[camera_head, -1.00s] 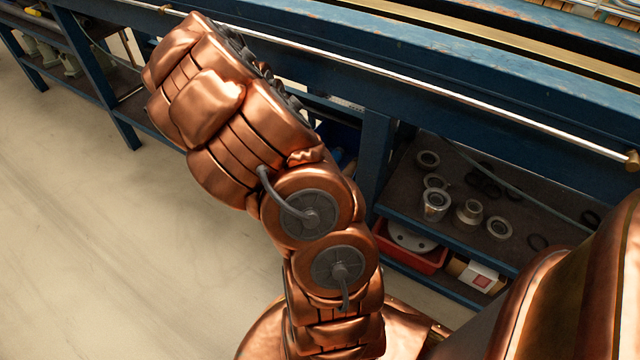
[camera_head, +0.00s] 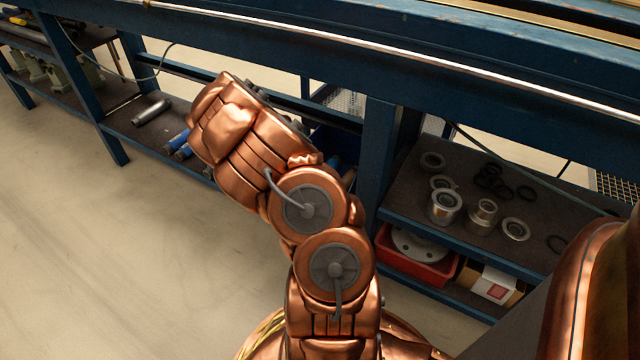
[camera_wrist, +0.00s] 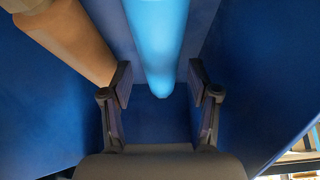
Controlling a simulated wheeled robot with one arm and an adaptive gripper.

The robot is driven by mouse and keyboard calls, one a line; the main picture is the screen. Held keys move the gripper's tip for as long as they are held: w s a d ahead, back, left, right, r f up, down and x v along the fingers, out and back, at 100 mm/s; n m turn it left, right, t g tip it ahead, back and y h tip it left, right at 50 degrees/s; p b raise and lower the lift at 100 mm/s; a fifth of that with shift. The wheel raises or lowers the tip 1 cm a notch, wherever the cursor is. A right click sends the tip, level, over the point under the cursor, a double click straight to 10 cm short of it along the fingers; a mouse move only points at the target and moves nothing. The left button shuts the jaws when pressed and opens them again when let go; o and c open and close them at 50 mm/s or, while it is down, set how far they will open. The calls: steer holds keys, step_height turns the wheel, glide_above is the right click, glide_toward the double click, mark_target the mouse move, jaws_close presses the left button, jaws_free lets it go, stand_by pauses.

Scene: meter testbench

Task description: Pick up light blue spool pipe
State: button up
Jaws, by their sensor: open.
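In the wrist view, the light blue spool pipe (camera_wrist: 157,40) runs down from the top edge, and its lower end shows between my two fingertips in the picture. My gripper (camera_wrist: 160,82) is open, with one finger on each side of the pipe's end. I cannot tell how deep the pipe lies between the fingers, and no contact shows. Dark blue walls (camera_wrist: 260,80) surround the pipe and gripper, like the inside of a bin. In the head view, my arm hides the gripper and the light blue pipe.
A brownish pipe (camera_wrist: 75,40) lies left of the light blue one. In the head view, a blue bench frame (camera_head: 380,150) stands close to my arm. Metal fittings and black rings lie on the right shelf (camera_head: 400,195), above a red bin (camera_head: 455,268). The floor at left is clear.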

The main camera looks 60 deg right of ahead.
steer(key=shift+b+x, duration=0.75)
steer(key=shift+x, duration=1.2)
jaws_close()
steer(key=shift+r, duration=0.1)
